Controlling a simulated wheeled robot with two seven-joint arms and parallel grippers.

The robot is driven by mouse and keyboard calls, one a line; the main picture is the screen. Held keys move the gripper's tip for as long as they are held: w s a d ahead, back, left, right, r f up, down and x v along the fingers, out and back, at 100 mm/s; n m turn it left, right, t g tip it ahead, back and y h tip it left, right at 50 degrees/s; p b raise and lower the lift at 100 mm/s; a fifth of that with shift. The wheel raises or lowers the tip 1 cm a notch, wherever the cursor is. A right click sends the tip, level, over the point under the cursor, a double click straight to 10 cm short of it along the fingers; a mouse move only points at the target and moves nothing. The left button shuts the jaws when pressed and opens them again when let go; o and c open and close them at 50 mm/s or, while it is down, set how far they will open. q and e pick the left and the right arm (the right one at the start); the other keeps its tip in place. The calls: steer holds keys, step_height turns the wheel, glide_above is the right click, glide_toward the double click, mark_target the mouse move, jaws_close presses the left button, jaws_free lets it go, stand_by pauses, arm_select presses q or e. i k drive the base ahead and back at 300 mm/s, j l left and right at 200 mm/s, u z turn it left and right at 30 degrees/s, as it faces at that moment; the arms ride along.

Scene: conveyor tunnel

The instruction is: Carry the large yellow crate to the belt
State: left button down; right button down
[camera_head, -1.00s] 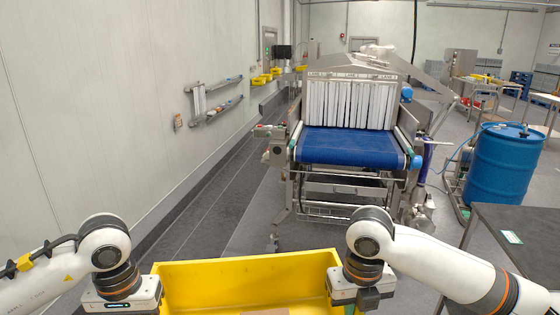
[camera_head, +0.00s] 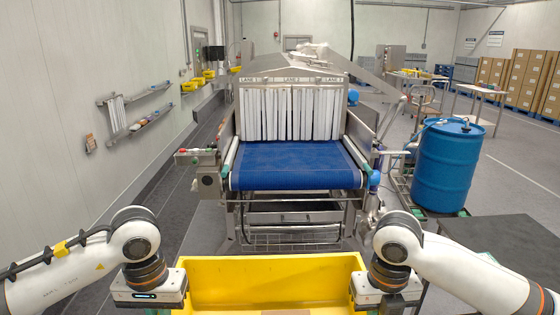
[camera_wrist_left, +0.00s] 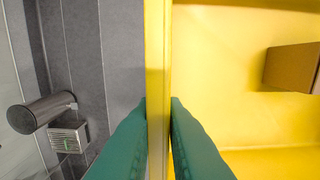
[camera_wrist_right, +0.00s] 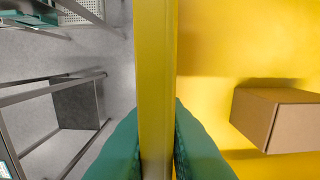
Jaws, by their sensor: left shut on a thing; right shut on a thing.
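The large yellow crate (camera_head: 270,270) is held in front of me at the bottom of the head view. My left gripper (camera_wrist_left: 158,125) is shut on one side wall of the crate, its green fingers on both faces of the rim. My right gripper (camera_wrist_right: 158,130) is shut the same way on the opposite wall. A brown cardboard box lies inside the crate, seen in the left wrist view (camera_wrist_left: 292,67) and the right wrist view (camera_wrist_right: 280,120). The blue belt (camera_head: 294,165) lies ahead, beyond the crate, with a gap between them.
White strip curtains (camera_head: 290,112) hang at the tunnel mouth behind the belt. A control box (camera_head: 207,182) juts out at the belt's left. A blue barrel (camera_head: 444,168) and a dark table (camera_head: 500,250) stand to the right. A pale wall runs along the left.

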mark_target(293, 155)
steer(key=i+j+z, duration=0.15)
steer(key=i+z, duration=0.3)
steer(key=i, duration=0.55)
steer(key=i+l+z, duration=0.1)
steer(key=i, duration=0.65)
